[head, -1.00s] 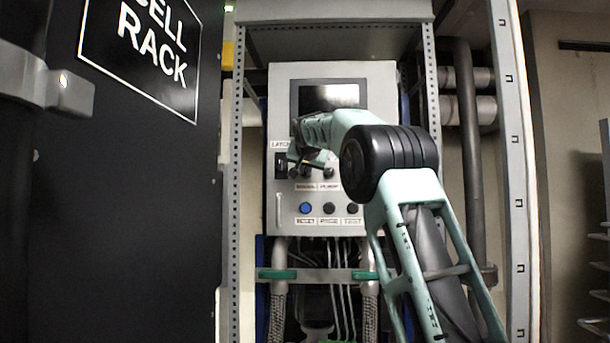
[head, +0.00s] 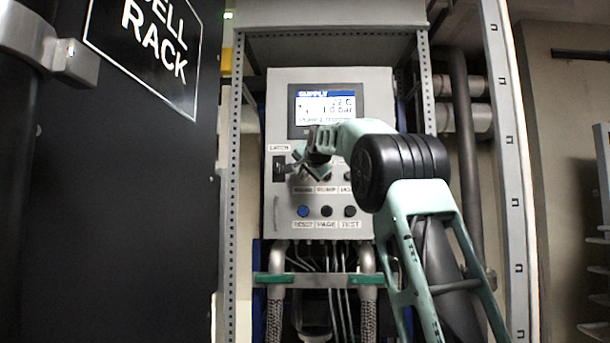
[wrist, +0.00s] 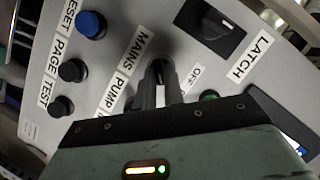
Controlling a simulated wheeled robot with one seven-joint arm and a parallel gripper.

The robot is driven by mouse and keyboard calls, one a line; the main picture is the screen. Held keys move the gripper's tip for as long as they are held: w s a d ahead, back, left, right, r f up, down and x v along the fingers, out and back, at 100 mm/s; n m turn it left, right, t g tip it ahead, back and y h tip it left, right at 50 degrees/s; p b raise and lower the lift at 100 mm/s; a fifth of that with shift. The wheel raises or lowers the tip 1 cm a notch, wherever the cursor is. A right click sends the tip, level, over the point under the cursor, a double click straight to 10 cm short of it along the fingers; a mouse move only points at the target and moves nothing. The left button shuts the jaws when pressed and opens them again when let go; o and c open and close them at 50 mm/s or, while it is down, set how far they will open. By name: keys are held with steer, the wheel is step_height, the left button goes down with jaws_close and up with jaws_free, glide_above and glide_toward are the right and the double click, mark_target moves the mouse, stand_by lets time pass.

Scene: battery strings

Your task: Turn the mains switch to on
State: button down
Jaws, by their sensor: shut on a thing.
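The mains switch (wrist: 158,66) is a dark rotary knob beside the MAINS label (wrist: 134,48) in the wrist view. My gripper (wrist: 161,88) is shut on it, its fingers on either side of the knob and hiding most of it. A small OFF label (wrist: 195,76) stands to the right of the fingers. I cannot read the knob's exact angle. In the head view my gripper (head: 298,168) is at the left-middle of the grey control panel (head: 285,235), and the switch there is hidden behind it. The panel's display (head: 325,103) is lit, with a SUPPLY header and readings.
The LATCH switch (wrist: 212,25) is close by on the panel. A blue RESET button (head: 303,211), a black PAGE button (head: 327,211) and a black TEST button (head: 350,211) sit below. A perforated rack post (head: 234,200) and a black CELL RACK cabinet (head: 120,220) stand left.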

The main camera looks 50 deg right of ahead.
stand_by(0.3)
steer(key=c, duration=1.5)
jaws_free()
steer(key=b+v, duration=0.5)
steer(key=v, duration=1.2)
steer(key=shift+s+b, duration=0.15)
steer(key=shift+b, duration=0.15)
steer(key=shift+r, duration=0.1)
